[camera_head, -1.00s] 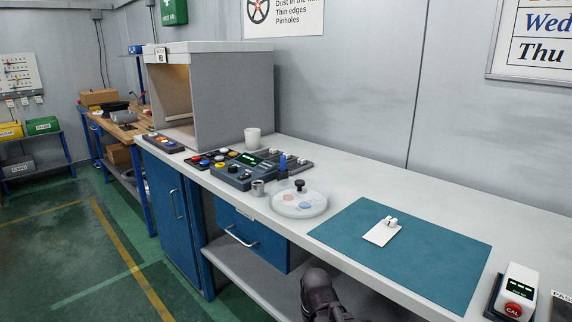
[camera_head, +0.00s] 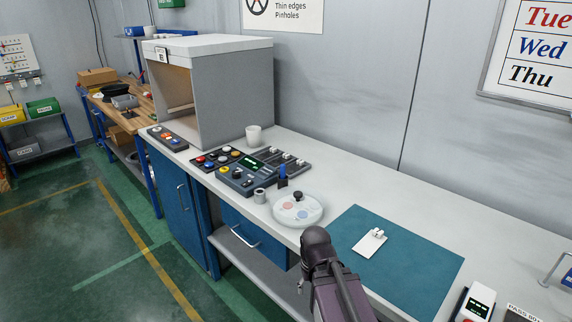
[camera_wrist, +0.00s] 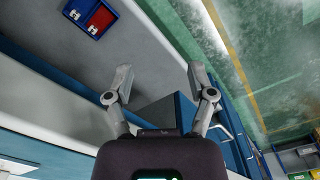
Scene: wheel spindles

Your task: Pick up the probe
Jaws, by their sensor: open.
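A small upright blue piece (camera_head: 283,170), which looks like the probe, stands in a dark holder on the bench, right of the grey meter (camera_head: 245,175) with a lit green display. It is small here, and its lower part is hard to make out. My gripper (camera_wrist: 160,80) is open and empty in the wrist view, its two grey fingers spread apart. In the head view my dark arm rises at the bench's front edge, well short of the blue piece. The wrist view does not show the probe.
A teal mat (camera_head: 410,275) holds a white card (camera_head: 369,243). Sliders, buttons and a grey booth (camera_head: 235,95) lie behind and left.

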